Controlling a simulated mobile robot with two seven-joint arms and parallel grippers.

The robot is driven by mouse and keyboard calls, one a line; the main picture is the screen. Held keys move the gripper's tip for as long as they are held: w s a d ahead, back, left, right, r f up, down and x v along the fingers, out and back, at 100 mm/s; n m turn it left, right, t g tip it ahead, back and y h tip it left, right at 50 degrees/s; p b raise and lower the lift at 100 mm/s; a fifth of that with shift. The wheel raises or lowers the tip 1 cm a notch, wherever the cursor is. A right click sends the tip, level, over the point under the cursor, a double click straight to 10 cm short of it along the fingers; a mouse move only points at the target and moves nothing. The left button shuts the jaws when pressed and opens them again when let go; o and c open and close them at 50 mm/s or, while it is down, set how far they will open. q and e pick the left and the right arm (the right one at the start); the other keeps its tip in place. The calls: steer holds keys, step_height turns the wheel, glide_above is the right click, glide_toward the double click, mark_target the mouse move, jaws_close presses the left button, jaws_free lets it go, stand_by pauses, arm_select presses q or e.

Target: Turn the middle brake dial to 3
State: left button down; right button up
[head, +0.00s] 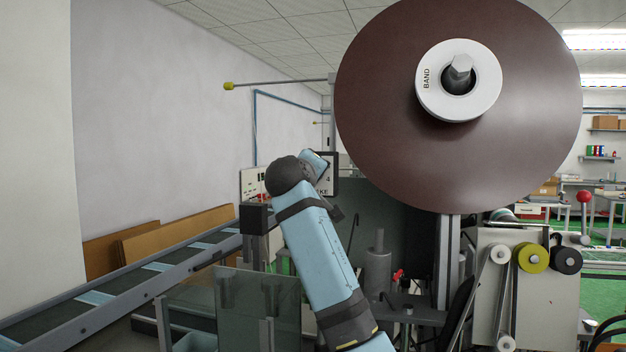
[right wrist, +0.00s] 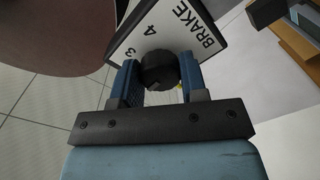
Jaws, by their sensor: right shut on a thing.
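The brake dial (right wrist: 158,71) is a black ribbed round knob in front of a white plate (right wrist: 174,27) with a dark edge, marked BRAKE, 4 and 3. My right gripper (right wrist: 160,76) has its two blue fingers on either side of the knob and is shut on it. The dial's pointer mark is not clear, so I cannot tell which number it is at. In the head view my right arm reaches up to the plate (head: 329,182), where a 4 shows; my arm hides the dial. My left gripper is not in view.
A large brown reel (head: 390,130) with a white hub marked BAND stands close to the right of the plate. A conveyor (head: 150,275) runs along the left. Clear panels (head: 245,305) and a grey roller (head: 377,268) stand beside my arm.

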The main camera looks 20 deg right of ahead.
steer(key=shift+f+m+b, duration=0.15)
steer(key=shift+m+b, duration=0.65)
steer(key=shift+m, duration=2.3)
steer(key=shift+f+m+b, duration=0.1)
steer(key=shift+m+b, duration=0.65)
steer(key=shift+m, duration=2.35)
steer(key=o, duration=0.9)
steer(key=shift+r, duration=0.15)
steer(key=shift+s, duration=0.1)
